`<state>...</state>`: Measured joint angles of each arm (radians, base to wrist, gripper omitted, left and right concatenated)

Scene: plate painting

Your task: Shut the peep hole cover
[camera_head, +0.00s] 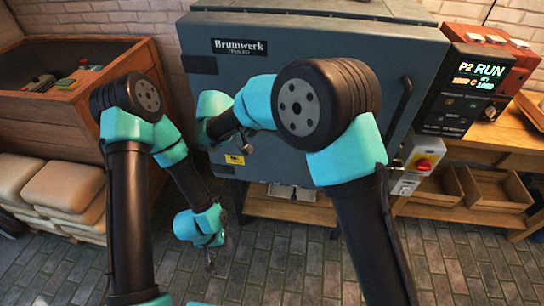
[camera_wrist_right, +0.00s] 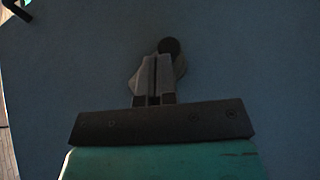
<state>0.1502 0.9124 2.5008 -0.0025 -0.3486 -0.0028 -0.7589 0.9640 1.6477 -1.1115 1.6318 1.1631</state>
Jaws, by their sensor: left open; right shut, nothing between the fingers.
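The kiln door (camera_head: 380,90) is a large grey-blue panel with a Brumwerk label. In the right wrist view a small grey piece (camera_wrist_right: 181,66), likely the peep hole cover, shows on the door behind my fingertips. A dark round spot (camera_wrist_right: 168,45) lies at its upper edge; whether it is a knob or the hole is unclear. My right gripper (camera_wrist_right: 157,62) is shut and empty, its tips right at this piece; contact cannot be told. In the head view my right arm hides most of this spot. My left gripper (camera_head: 211,260) is open, low in front of the kiln, apart from the door.
A control box (camera_head: 470,85) reading P2 RUN and a red switch (camera_head: 423,164) are at the kiln's right. A wooden bin (camera_head: 60,110) stands left, above stacked tan cushion-like blocks (camera_head: 65,188). Wooden trays (camera_head: 495,190) lie on the right shelf. The brick floor is open.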

